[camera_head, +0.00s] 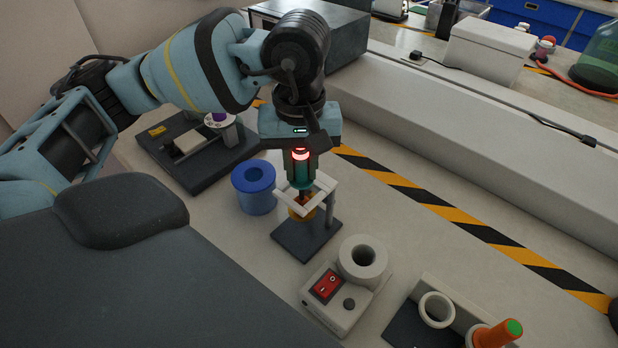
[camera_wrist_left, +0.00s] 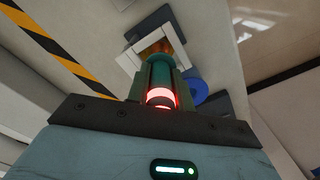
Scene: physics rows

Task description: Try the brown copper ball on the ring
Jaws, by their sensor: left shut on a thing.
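My left gripper (camera_head: 302,182) points down over a small stand with a pale square frame (camera_head: 326,186) and a dark base (camera_head: 306,240). It is shut on an upright piece whose upper end shows between the fingers in the left wrist view (camera_wrist_left: 160,98). I take this piece to be the handle of the brown copper ball. A brass-orange part (camera_head: 302,212) shows inside the frame under the fingertips. The left wrist view shows orange-brown there too (camera_wrist_left: 163,46). The fingers and frame hide whether the ball is in, on or above the ring. My right gripper is not in view.
A blue hollow cylinder (camera_head: 254,188) stands left of the stand. A white heater with a red switch (camera_head: 328,286) and a round opening is in front. An orange handle with a green top (camera_head: 497,334) and a white ring (camera_head: 436,310) are at lower right.

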